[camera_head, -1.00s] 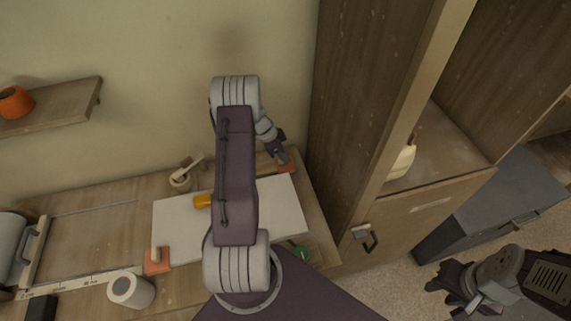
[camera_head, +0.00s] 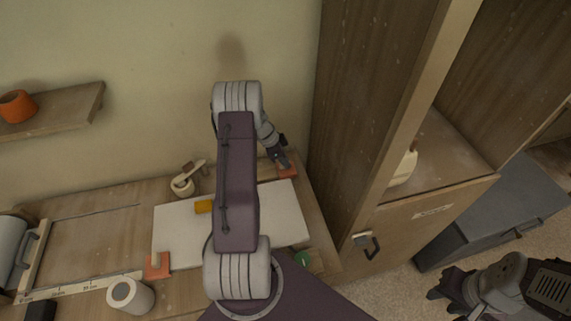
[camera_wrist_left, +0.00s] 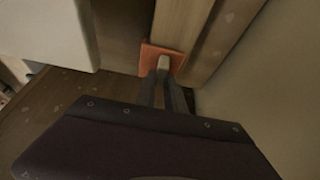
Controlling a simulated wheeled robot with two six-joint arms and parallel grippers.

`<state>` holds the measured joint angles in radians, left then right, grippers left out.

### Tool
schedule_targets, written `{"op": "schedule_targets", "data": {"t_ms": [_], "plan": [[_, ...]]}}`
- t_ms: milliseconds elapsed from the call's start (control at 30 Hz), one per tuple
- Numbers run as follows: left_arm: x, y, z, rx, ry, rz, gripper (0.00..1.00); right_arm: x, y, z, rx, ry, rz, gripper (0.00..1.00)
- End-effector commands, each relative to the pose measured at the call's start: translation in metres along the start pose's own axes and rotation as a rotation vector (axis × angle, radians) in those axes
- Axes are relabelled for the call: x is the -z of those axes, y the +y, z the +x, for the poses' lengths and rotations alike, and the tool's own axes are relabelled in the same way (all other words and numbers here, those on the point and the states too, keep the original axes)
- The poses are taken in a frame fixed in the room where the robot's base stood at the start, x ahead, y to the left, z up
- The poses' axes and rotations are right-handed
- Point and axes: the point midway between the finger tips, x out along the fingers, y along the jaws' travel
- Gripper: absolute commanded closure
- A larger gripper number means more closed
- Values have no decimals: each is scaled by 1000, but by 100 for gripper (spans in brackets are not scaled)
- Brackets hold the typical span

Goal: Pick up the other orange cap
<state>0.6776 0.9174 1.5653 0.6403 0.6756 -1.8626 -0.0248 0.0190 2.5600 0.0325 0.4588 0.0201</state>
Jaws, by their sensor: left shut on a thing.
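An orange cap (camera_head: 289,172) with a pale peg handle sits at the far right corner of the white board (camera_head: 180,238). My left gripper (camera_head: 284,163) comes down on it from above. In the left wrist view the fingers (camera_wrist_left: 163,76) are shut on the peg of this orange cap (camera_wrist_left: 148,53), which lies by a wooden edge. A second orange cap (camera_head: 157,268) with a similar peg sits at the near left corner of the board. My right gripper (camera_head: 446,297) is at the lower right, away from the bench, apparently open and empty.
A wooden clamp-like tool (camera_head: 186,180) and a white roll (camera_head: 130,294) are nearby. A tall wooden cabinet (camera_head: 365,110) stands close to the right of the held cap.

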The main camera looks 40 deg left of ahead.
Motion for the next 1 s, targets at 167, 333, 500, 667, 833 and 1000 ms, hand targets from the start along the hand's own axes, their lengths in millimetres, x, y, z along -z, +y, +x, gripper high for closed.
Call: {"op": "schedule_targets", "data": {"t_ms": [167, 333, 500, 667, 833, 1000], "plan": [[9, -2, -22, 6, 1, 2, 100, -1, 0, 9, 0, 0, 0, 65], [32, 22, -40, 2, 1, 4, 100, -2, 0, 20, 0, 0, 0, 65], [58, 52, -53, 3, 1, 5, 100, -3, 1, 28, 0, 0, 0, 65], [80, 77, -64, 4, 2, 4, 100, -4, 1, 33, 0, 0, 0, 65], [94, 94, -71, 3, 1, 3, 100, -4, 1, 36, 0, 0, 0, 65], [98, 99, -74, 2, 0, -1, 100, -4, 1, 36, 0, 0, 0, 65]]}}
